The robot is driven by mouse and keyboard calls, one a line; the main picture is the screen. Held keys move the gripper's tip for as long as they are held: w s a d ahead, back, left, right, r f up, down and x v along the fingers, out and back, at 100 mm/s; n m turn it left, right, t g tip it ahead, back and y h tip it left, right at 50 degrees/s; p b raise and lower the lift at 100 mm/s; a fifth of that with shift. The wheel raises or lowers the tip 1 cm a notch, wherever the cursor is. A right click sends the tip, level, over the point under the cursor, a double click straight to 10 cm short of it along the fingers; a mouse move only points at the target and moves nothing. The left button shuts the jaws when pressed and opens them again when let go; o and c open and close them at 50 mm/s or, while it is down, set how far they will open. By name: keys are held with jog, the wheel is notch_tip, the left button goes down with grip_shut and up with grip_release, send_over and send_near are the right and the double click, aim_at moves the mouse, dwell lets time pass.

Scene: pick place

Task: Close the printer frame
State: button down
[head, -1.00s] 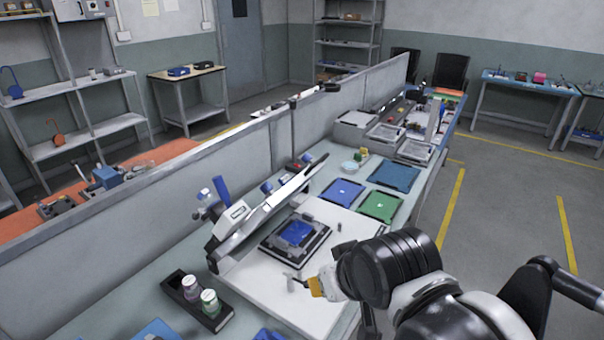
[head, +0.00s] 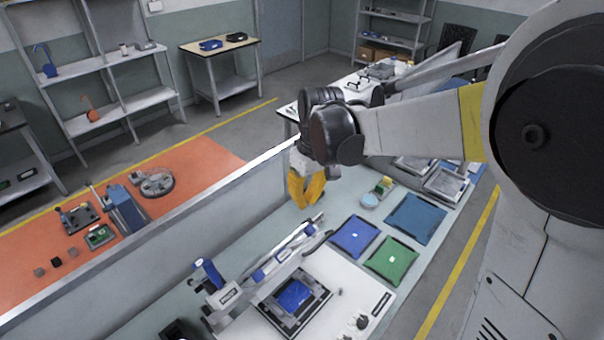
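The printer frame (head: 277,262) is a silver hinged frame with blue clamps. It stands tilted open above the white printer base (head: 345,282). A blue square piece (head: 293,295) lies in a dark holder on the base. My gripper (head: 306,205), with yellow fingers pointing down, hangs above and beyond the raised frame, near the grey partition. It appears apart from the frame and holds nothing that I can see. Its fingertips look close together, but the gap between them is unclear.
Blue (head: 355,237) and green (head: 391,260) square trays lie behind the printer base, with a larger blue tray (head: 415,218) beyond. A grey partition (head: 215,200) runs along the bench's left side. My arm covers much of the right.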

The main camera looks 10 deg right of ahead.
jog(key=f, duration=0.3)
jog(key=a+f, duration=0.1)
jog(key=f, duration=0.3)
jog(key=f+b, duration=0.1)
jog(key=f, duration=0.2)
jog(key=shift+w+a+f, duration=0.1)
jog(key=shift+a+f, duration=0.05)
jog(key=s, duration=0.1)
jog(key=s+d, duration=0.1)
jog(key=s, duration=0.1)
jog(key=shift+d+f, duration=0.15)
jog(key=shift+f, duration=0.15)
jog(key=shift+s, duration=0.2)
jog(key=shift+f, duration=0.15)
jog(key=shift+d, duration=0.1)
